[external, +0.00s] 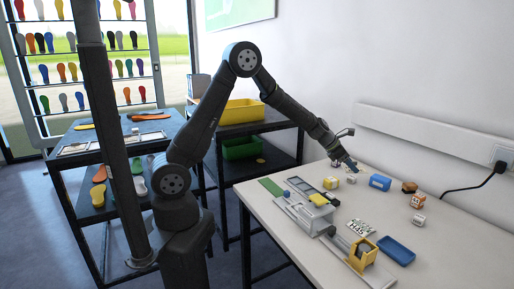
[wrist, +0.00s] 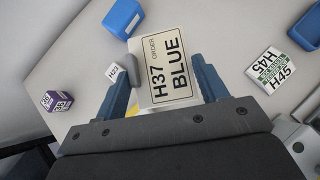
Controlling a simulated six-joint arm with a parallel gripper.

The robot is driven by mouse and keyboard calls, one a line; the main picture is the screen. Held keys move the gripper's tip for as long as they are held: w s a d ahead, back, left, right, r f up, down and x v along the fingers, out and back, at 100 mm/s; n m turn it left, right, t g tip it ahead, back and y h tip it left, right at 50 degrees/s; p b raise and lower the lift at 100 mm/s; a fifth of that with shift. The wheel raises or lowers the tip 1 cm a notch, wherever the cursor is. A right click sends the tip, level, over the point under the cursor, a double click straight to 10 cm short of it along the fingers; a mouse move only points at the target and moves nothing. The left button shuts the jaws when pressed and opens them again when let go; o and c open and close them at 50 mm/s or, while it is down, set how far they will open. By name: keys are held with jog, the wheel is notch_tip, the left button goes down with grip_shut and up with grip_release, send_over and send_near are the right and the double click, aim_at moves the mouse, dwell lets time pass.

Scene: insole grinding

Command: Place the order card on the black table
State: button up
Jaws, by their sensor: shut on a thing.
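The order card (wrist: 166,68), a pale card printed "H37 ORDER BLUE", is between the two blue fingers of my gripper (wrist: 164,75) in the wrist view. The gripper is shut on it. In the external view my gripper (external: 350,163) is over the far part of the white table (external: 440,215); the card cannot be made out clearly there. Two dark tables stand to the left: one (external: 68,185) with insoles and pale trays, the other (external: 265,131) with a yellow bin on top.
The white table holds a blue box (external: 380,182), a blue tray (external: 396,250), small labelled cubes, an H45 card (external: 361,228) and a grey fixture (external: 308,212). The yellow bin (external: 242,111) fills much of its table's top. A green bin (external: 240,148) is below.

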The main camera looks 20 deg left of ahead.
jog(key=s+d+f+m+g, duration=0.15)
jog(key=s+d, duration=0.45)
jog(key=s, duration=0.6)
jog(key=s+d+m+g, duration=0.25)
jog(key=s+d, duration=0.35)
jog(key=s, duration=0.6)
jog(key=s+d+f+m+g, duration=0.1)
jog(key=s+d+m, duration=0.35)
jog(key=s, duration=0.75)
jog(key=n, duration=0.2)
send_over(425, 251)
jog(key=a, duration=0.3)
jog(key=shift+y, duration=0.4)
jog(key=f, duration=0.4)
jog(key=w+f, duration=0.1)
jog(key=f, duration=0.1)
jog(key=shift+d, duration=0.1)
jog(key=shift+w+f, duration=0.1)
jog(key=shift+f, duration=2)
jog(key=shift+f, duration=0.1)
jog(key=o, duration=0.7)
jog(key=shift+o, duration=0.2)
